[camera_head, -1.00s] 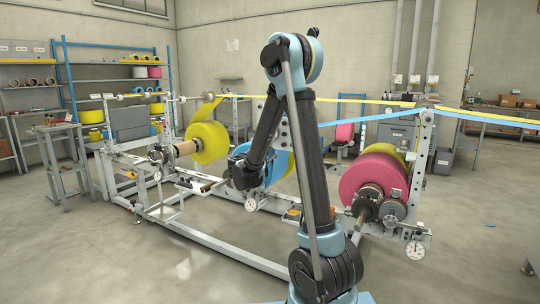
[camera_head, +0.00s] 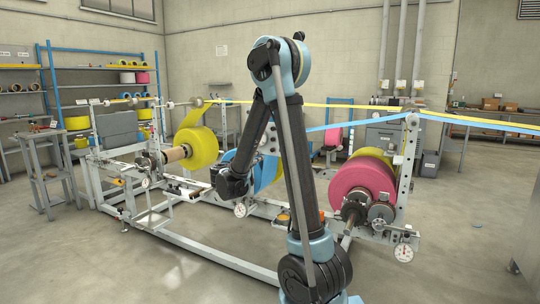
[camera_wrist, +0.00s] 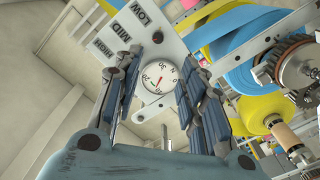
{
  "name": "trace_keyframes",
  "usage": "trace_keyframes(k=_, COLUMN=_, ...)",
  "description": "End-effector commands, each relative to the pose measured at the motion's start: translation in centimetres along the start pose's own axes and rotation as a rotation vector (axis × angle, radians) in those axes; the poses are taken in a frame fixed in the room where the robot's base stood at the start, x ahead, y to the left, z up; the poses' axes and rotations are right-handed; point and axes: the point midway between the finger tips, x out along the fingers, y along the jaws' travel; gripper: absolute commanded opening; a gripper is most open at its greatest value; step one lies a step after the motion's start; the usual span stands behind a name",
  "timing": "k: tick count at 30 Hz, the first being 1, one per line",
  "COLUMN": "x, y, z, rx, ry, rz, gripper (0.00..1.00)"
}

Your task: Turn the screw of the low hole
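In the wrist view a pale plate (camera_wrist: 125,45) carries the labels HIGH, MID and LOW, seen upside down. The LOW label (camera_wrist: 140,12) is at the top of the picture. Beyond the fingers a round white dial with a red needle (camera_wrist: 157,77) shows in the gap. In the head view my gripper (camera_head: 230,183) hangs in front of the blue roll (camera_head: 268,172), near a dial (camera_head: 240,210) on the frame.
The machine's white frame (camera_head: 190,245) runs along the floor. A yellow roll (camera_head: 197,147) is to the left and a pink roll (camera_head: 362,185) to the right. A holed post (camera_head: 406,165) stands at the right roll. The floor in front is clear.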

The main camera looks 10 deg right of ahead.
Motion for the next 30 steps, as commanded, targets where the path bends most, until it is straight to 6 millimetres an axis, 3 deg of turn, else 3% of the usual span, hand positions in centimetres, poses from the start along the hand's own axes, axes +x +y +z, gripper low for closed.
trace_keyframes(k=9, x=-1.3, y=0.1, z=0.0, rx=0.562, ry=0.000, rz=0.000, gripper=0.38)
trace_keyframes(k=15, x=-1.8, y=0.2, z=0.1, rx=0.783, ry=0.000, rz=0.001, gripper=0.38)
trace_keyframes(k=23, x=-1.0, y=0.2, z=0.1, rx=0.844, ry=0.000, rz=0.003, gripper=0.38)
trace_keyframes(k=30, x=2.6, y=0.2, z=0.1, rx=0.842, ry=0.000, rz=0.005, gripper=0.38)
